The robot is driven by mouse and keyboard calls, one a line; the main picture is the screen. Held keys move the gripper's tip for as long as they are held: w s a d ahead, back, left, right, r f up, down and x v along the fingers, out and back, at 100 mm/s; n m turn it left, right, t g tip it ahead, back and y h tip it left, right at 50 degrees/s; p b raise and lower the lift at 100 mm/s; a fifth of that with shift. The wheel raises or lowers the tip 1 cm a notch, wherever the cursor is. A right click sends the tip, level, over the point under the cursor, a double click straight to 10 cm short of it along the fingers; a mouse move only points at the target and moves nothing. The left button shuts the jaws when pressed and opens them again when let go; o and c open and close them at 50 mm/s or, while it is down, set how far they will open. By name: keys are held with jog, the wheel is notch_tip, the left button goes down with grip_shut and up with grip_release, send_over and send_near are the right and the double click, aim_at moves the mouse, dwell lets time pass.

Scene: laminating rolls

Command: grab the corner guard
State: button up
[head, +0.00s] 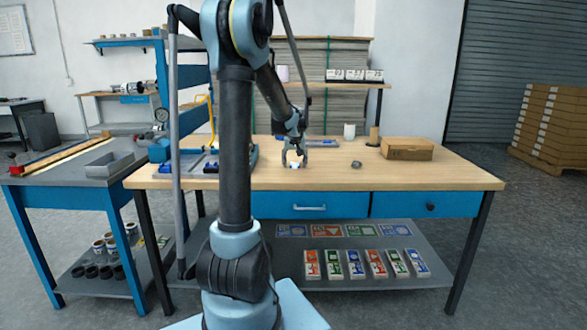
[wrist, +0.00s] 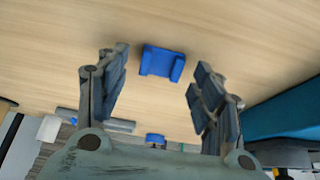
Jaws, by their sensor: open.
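A small blue angled piece, which looks like the corner guard (wrist: 158,61), lies on the wooden tabletop in the wrist view. It has a flat part and a raised edge on its right side. My gripper (wrist: 160,85) is open, with one finger on each side below the piece in the picture and clear gaps to both. Nothing is held. In the head view my gripper (head: 294,160) is low over the middle of the workbench (head: 440,176). The guard cannot be clearly made out there.
Another small blue thing (wrist: 155,138) shows beyond my gripper's palm, partly hidden. A blue frame (wrist: 290,108) stands at the right in the wrist view. A cardboard box (head: 407,149), a grey ring (head: 356,164) and a white cup (head: 349,131) stand to the right on the bench.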

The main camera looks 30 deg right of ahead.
jog(key=shift+f, duration=0.1)
jog(key=c, duration=0.9)
jog(key=shift+o, duration=0.2)
